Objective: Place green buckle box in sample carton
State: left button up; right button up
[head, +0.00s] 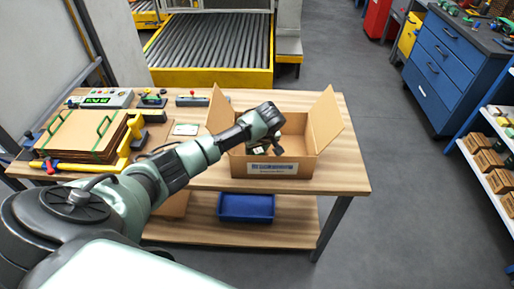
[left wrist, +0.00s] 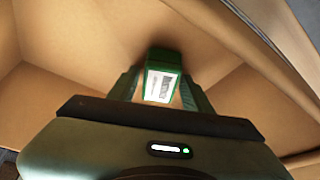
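The sample carton (head: 274,169) is an open brown cardboard box with raised flaps and a printed label, standing on the wooden workbench. My left gripper (head: 262,148) reaches down into its opening. The green buckle box (left wrist: 163,74), green with a white label, sits between the two fingers of my left gripper (left wrist: 162,88) in the left wrist view, and the fingers appear to close on its sides. Brown carton walls and floor surround it there. In the head view the buckle box is small and partly hidden by the gripper. I cannot tell whether it touches the carton floor. My right gripper is not in view.
Flat cardboard sheets (head: 80,134) with green straps, a yellow tool (head: 130,138) and small devices lie on the bench's left. A blue bin (head: 246,207) is on the lower shelf. A roller conveyor (head: 212,48) stands behind. A blue drawer cabinet (head: 446,58) stands right.

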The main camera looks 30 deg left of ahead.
pick_arm(q)
jog(key=shift+r, duration=0.1)
jog(key=v, duration=1.2)
jog(key=shift+b, duration=0.4)
jog(key=shift+r, duration=0.1)
